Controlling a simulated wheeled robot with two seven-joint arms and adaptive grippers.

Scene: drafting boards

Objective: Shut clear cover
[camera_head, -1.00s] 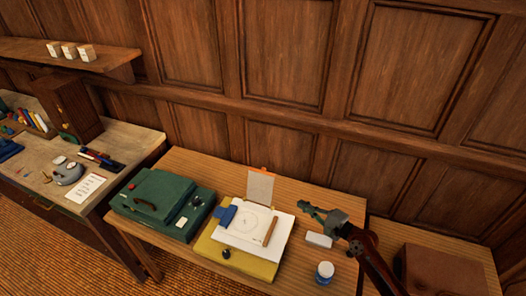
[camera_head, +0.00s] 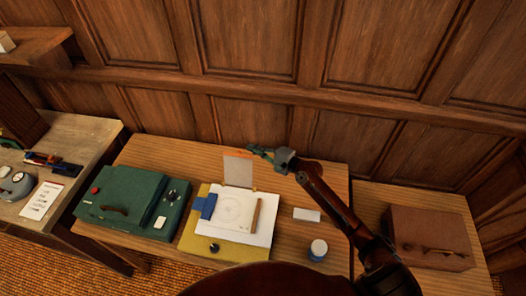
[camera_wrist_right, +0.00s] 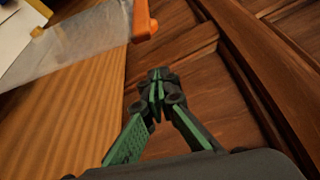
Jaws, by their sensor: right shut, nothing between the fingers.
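The clear cover (camera_head: 238,171) stands raised at the back of the yellow drafting board (camera_head: 190,240), with an orange strip along its top edge. White paper with a round drawing (camera_head: 236,208) lies on the board. My right gripper (camera_head: 252,149) is shut and empty, just right of and behind the cover's upper edge. In the right wrist view, the shut fingertips (camera_wrist_right: 156,75) are close to the clear cover (camera_wrist_right: 75,45) and its orange piece (camera_wrist_right: 144,20), with a gap between them. My left gripper is not in view.
A blue clip (camera_head: 204,206) and a brown stick (camera_head: 256,213) lie on the board. A green case (camera_head: 125,205) stands to the left. A white block (camera_head: 306,215) and a white-lidded jar (camera_head: 318,250) stand to the right. A brown case (camera_head: 430,238) is farther right. The panelled wall is close behind.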

